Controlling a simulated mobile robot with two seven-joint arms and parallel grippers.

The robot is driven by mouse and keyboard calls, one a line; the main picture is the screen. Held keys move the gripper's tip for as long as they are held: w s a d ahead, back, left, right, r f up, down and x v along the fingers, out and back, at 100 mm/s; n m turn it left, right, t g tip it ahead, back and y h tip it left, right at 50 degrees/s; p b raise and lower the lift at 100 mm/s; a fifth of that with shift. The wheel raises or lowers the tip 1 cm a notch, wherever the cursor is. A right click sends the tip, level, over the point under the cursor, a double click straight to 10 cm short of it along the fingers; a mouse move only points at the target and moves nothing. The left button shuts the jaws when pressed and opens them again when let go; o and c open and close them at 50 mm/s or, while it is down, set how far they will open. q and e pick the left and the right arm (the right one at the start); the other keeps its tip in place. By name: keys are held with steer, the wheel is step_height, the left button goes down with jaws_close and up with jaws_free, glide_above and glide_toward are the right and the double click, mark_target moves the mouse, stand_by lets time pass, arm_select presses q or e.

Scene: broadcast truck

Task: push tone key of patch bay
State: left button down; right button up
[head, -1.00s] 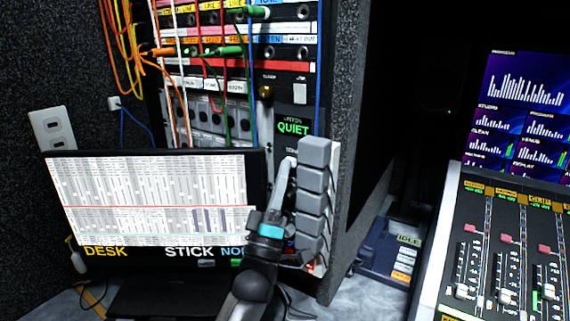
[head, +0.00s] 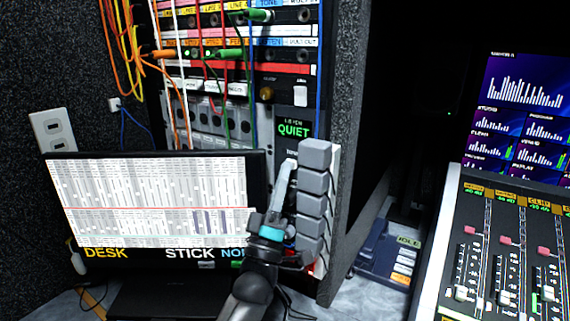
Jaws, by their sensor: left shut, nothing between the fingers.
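The patch bay (head: 285,68) fills a rack at the upper middle of the head view, with colored cords plugged into its upper rows. A small display (head: 293,130) on it reads "QUIET", with a small label just below it. My left gripper (head: 290,165) is shut and empty, its tip at the panel just under that display. The gripper and arm cover the tone key's likely place, so I cannot see the key or tell whether the tip touches it. My right gripper is not in view.
A monitor (head: 155,254) with a bright screen stands left of my gripper. Stacked grey blocks (head: 313,190) are close on its right. A mixing console (head: 500,260) is at the right. Hanging cords (head: 252,75) cross the rack front.

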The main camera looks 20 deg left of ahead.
arm_select(q)
steer(key=shift+w+d+r, duration=0.2)
steer(key=shift+r, duration=0.1)
steer(key=s+p, duration=0.2)
steer(key=s, duration=0.1)
steer(key=s+p, duration=0.1)
steer(key=s, duration=0.1)
steer(key=shift+a+f, duration=0.25)
steer(key=shift+a, duration=0.15)
stand_by(1.8)
steer(key=s, duration=0.1)
steer(key=s+b, duration=0.1)
steer(key=s, duration=0.1)
steer(key=s+a, duration=0.1)
steer(key=s, duration=0.1)
steer(key=shift+s+b, duration=0.25)
steer(key=shift+b, duration=0.15)
